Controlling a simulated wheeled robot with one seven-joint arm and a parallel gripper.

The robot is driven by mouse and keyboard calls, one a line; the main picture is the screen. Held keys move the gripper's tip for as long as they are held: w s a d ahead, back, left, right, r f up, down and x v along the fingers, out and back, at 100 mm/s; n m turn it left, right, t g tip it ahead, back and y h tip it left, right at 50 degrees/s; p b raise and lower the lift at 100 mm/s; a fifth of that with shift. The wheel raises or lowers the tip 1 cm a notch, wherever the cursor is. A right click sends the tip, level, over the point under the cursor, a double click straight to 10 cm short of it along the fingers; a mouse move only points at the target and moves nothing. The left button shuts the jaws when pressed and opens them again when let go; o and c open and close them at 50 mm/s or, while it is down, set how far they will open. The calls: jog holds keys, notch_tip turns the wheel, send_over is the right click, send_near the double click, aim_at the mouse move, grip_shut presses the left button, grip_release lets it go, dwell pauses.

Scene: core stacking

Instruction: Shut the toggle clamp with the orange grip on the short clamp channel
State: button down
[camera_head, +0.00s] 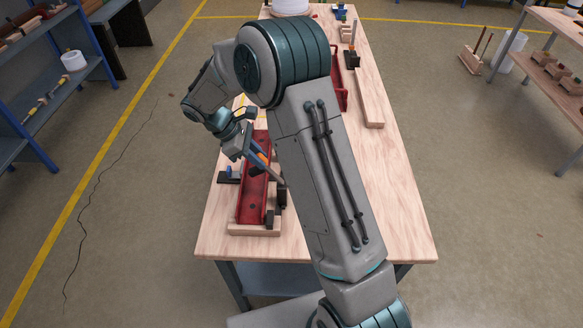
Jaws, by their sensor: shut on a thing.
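A red channel (251,198) lies on a wooden base at the near left of the workbench. A toggle clamp (281,193) with dark metal parts stands at its right side. Its orange grip (263,158) shows over the channel, with its lever slanting down to the right. My gripper (252,150) reaches in from the upper left and is shut on the clamp's handle at the orange grip. The fingertips are small and partly hidden, so the exact contact is not clear. My arm covers the area just right of the clamp.
A small black fixture with a blue knob (229,171) sits left of the channel. A second red channel (340,82) stands farther back, partly behind my arm, near an upright dark clamp (352,57) on a long wooden block (369,98). The bench's right front (400,220) is clear.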

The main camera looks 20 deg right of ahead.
aim_at(254, 168)
jog(key=shift+a+f, duration=0.1)
jog(key=shift+a, duration=0.15)
jog(key=shift+w+a+f+b, duration=0.2)
jog(key=shift+a+f, duration=0.3)
jog(key=shift+a, duration=0.1)
jog(key=shift+w+a+f+b, duration=0.15)
jog(key=shift+w+a+f, duration=0.05)
jog(key=shift+a+f, duration=0.35)
jog(key=shift+r, duration=0.1)
jog(key=shift+a, duration=0.1)
jog(key=shift+w+a+f+b, duration=0.25)
jog(key=shift+a+f, duration=0.2)
jog(key=shift+f, duration=0.25)
jog(key=shift+w+a+f+b, duration=0.1)
jog(key=shift+a+f+b, duration=0.3)
jog(key=shift+f, duration=0.3)
jog(key=shift+a+f, duration=0.1)
jog(key=shift+w+a+f+b, duration=0.1)
jog(key=shift+a+f+b, duration=0.15)
jog(key=shift+f, duration=0.25)
jog(key=shift+a+f+b, duration=0.1)
jog(key=shift+f+b, duration=0.15)
jog(key=shift+f, duration=0.3)
jog(key=shift+w+a+f+b, duration=0.1)
jog(key=shift+a+f+b, duration=0.15)
jog(key=shift+f, duration=0.25)
